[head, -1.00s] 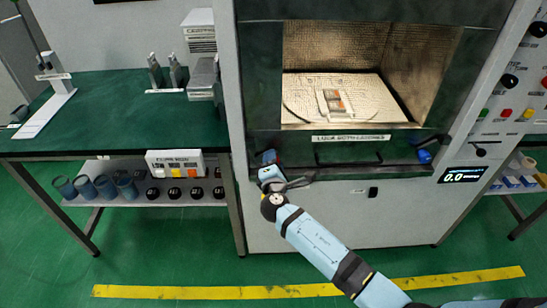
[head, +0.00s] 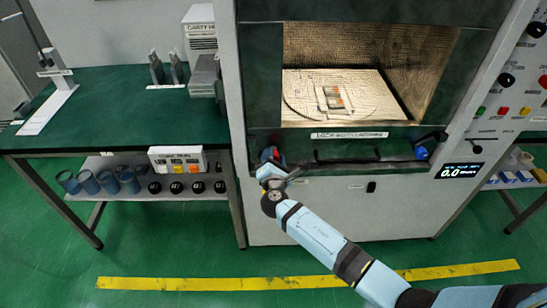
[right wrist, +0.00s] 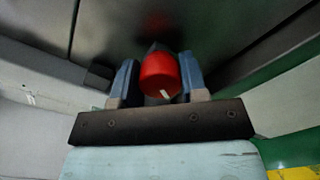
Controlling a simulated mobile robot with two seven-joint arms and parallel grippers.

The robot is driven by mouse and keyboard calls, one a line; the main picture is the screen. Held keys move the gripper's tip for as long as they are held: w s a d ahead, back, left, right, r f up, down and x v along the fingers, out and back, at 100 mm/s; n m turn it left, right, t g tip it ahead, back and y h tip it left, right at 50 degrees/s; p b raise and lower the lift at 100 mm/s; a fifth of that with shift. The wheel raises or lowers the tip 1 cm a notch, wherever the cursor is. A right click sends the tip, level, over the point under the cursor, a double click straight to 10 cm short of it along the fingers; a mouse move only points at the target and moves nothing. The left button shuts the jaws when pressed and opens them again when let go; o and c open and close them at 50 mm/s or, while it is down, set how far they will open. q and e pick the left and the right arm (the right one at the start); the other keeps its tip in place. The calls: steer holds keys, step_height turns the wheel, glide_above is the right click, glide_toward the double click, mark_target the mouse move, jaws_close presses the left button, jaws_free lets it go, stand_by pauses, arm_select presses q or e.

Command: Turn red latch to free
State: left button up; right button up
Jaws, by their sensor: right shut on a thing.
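The red latch (right wrist: 160,76) shows in the right wrist view as a round red knob with a small pale mark. It sits between the two blue-grey fingers of my right gripper (right wrist: 160,84), which is shut on it. In the head view my right gripper (head: 270,160) is at the lower left corner of the cabinet's opening. Only a small red part of the latch (head: 267,153) shows there, and the gripper hides the rest. My left gripper is in neither view.
The cabinet's lit cavity (head: 340,90) is open above the latch, with a plate inside. A blue latch (head: 421,152) is at the opening's lower right, beyond a dark handle bar (head: 348,157). A green-topped bench (head: 120,110) stands left. Green floor lies in front.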

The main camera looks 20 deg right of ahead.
steer(key=o, duration=0.9)
steer(key=shift+w, duration=0.1)
steer(key=shift+o, duration=0.2)
steer(key=v, duration=1.4)
steer(key=shift+d, duration=0.1)
